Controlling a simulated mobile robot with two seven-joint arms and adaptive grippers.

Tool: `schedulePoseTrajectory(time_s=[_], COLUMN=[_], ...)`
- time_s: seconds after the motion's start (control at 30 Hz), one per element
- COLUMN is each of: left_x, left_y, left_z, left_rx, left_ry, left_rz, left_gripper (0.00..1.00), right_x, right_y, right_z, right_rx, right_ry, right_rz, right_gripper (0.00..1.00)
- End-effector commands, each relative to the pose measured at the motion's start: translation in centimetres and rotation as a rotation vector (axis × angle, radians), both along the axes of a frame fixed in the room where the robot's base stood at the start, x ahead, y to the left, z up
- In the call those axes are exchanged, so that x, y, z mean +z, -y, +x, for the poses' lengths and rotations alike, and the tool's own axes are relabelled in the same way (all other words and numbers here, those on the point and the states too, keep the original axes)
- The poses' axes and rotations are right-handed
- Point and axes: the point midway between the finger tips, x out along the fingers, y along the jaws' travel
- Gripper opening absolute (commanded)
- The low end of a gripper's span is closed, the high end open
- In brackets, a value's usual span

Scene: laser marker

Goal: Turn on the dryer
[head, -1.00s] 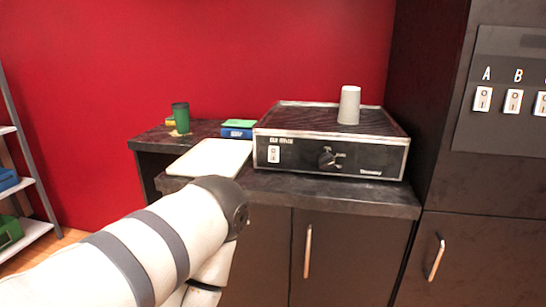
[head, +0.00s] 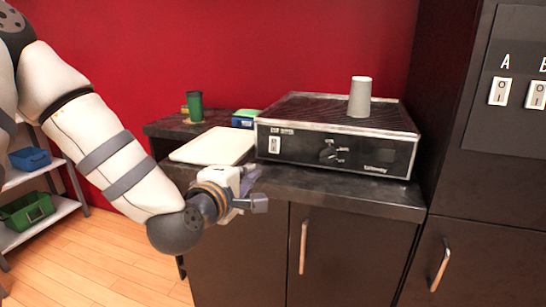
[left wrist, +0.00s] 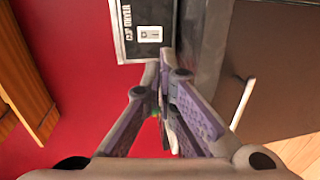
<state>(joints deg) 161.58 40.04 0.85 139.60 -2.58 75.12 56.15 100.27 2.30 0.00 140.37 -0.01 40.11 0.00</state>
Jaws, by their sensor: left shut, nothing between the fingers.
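The dryer (head: 390,158) is a flat black box with a metal rim and ridged top, standing on the dark counter. A small white rocker switch (head: 274,144) is at the left of its front face and a dark knob (head: 333,152) near the middle. My left gripper (head: 256,188) is shut and empty, in front of the counter edge, below and left of the switch and apart from it. In the left wrist view the closed fingertips (left wrist: 167,66) point toward the white switch (left wrist: 149,34), which is in plain sight. The right gripper is not in view.
A grey cup (head: 360,97) stands upside down on the dryer. A white tray (head: 214,146) lies left of it, with a green cup (head: 195,106) and a blue-green box (head: 246,118) behind. A panel with lettered switches (head: 500,91) is on the right.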

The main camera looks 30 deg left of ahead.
Motion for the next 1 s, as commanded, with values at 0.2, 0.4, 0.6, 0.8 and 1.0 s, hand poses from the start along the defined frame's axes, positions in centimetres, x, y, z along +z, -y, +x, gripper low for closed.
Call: schedulePoseTrajectory(time_s=[0.2,0.4,0.6,0.8,1.0], left_x=[-0.1,-0.9,-1.8,-2.4,-2.4], left_y=[0.0,-0.6,-1.6,-2.5,-3.0], left_z=[0.1,2.7,7.0,10.9,13.1], left_rx=[-0.002,-0.002,-0.003,-0.003,-0.003], left_ry=[-0.003,-0.008,-0.01,-0.01,-0.008], left_rz=[0.004,0.007,0.009,0.008,0.006], left_gripper=[0.0,0.0,0.0,0.0,0.0], right_x=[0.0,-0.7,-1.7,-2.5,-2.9], right_y=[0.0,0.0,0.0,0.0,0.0], right_z=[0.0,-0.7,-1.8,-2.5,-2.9], right_rx=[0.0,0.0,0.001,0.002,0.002], right_ry=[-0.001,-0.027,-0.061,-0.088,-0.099], right_rz=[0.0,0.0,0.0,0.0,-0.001], right_gripper=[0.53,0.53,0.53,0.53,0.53])
